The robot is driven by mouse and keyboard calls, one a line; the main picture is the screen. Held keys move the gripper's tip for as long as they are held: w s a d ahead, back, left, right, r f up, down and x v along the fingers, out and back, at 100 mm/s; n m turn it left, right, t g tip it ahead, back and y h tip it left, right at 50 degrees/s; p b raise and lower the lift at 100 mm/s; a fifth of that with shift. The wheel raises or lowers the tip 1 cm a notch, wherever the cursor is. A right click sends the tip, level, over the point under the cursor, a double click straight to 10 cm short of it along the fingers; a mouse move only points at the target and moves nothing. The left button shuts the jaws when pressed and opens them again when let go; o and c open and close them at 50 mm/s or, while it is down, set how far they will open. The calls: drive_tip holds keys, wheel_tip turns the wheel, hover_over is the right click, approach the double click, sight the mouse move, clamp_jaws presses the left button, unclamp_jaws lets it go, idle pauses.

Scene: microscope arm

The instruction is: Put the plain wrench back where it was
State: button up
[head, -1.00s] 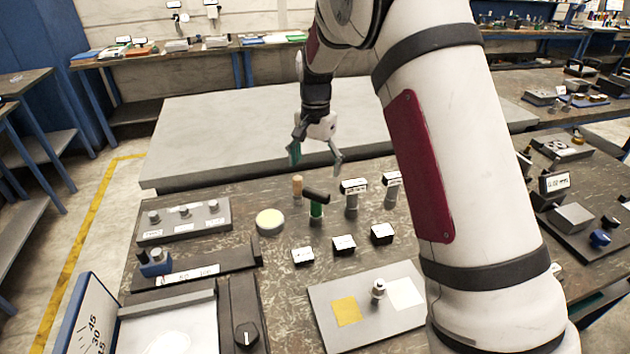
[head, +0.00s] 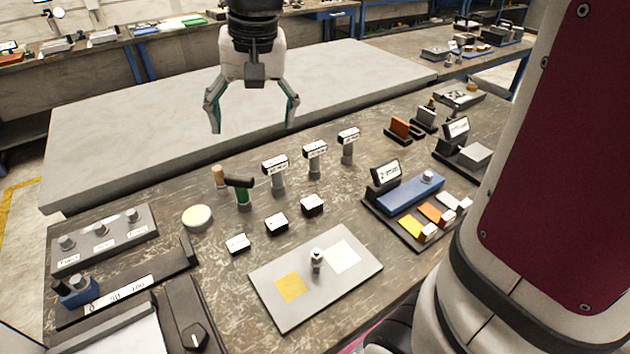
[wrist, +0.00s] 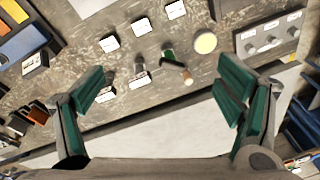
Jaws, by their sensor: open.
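I cannot pick out a plain wrench for certain in either view. My gripper (head: 253,124) is open and empty, raised at the far side of the bench in the head view. Its two green-padded fingers also show wide apart in the wrist view (wrist: 165,92). A green-handled tool with a black head (head: 242,192) stands upright on the bench, beside a wooden-topped peg (head: 219,176). Several labelled posts (head: 278,178) stand to its right. The green-handled tool also shows between the fingers in the wrist view (wrist: 170,58), apart from them.
A grey plate (head: 335,290) with yellow and white squares bears a small metal piece (head: 317,260). Small labelled blocks (head: 276,223) and a pale round disc (head: 197,218) lie nearby. A dark tray (head: 385,208) sits right. A bare grey table (head: 130,135) lies behind.

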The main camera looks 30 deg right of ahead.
drive_tip(key=s+f+n+t, duration=0.1)
drive_tip(key=s+n, duration=0.3)
drive_tip(key=s, duration=1.5)
drive_tip(key=shift+s+n+t+h, duration=0.3)
drive_tip(key=shift+t+h, duration=0.1)
drive_tip(key=shift+t, duration=0.3)
drive_tip(key=shift+w, duration=0.1)
